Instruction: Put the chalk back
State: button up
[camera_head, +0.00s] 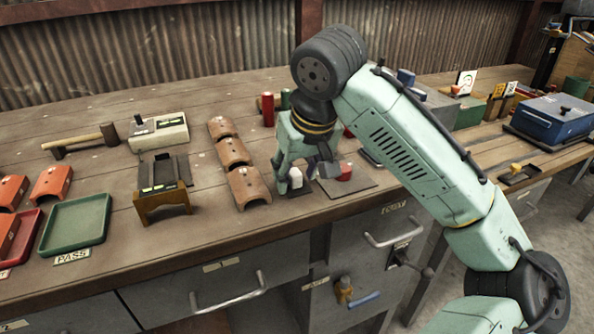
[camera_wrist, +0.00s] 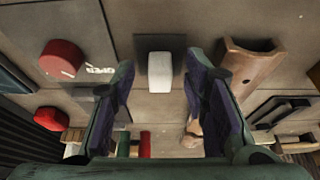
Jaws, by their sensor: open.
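A small white block, which looks like the chalk (camera_head: 295,178), stands on a small dark pad (camera_wrist: 147,44) on the workbench. In the wrist view the chalk (camera_wrist: 160,72) shows whole, between my two fingers, with a gap on either side. My gripper (camera_head: 301,167) is open and empty, pointing down close over the chalk. Its two purple-padded fingers also show in the wrist view (camera_wrist: 161,62). Whether the fingertips are level with the chalk or above it, I cannot tell.
A red round piece (camera_head: 345,171) sits on a dark mat just right of my gripper. Curved clay tiles (camera_head: 248,186) lie close on the left. Red and green cylinders (camera_head: 268,109) stand behind. A wooden stand (camera_head: 162,205) and green tray (camera_head: 76,223) are further left.

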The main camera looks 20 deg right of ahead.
jog(key=v, duration=1.2)
dwell(0.3)
